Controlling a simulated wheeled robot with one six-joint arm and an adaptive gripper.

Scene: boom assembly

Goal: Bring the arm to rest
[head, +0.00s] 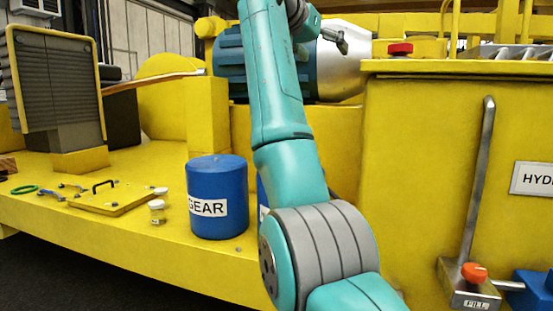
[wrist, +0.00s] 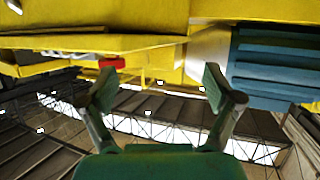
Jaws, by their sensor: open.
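My gripper (wrist: 158,88) is open in the wrist view, its two dark green fingers wide apart with nothing between them. In the head view part of my gripper (head: 337,38) shows small near the top, in front of the silver end of the blue motor (head: 343,68). My teal arm rises through the middle of the head view and hides part of the motor and of a second blue container. In the wrist view the scene looks upside down, with yellow machine surfaces above and the roof below. No object touches the fingers.
A blue GEAR container (head: 217,170) stands on the yellow deck (head: 150,160) beside my arm. A red cap (head: 400,49) and a lever (head: 477,180) are right.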

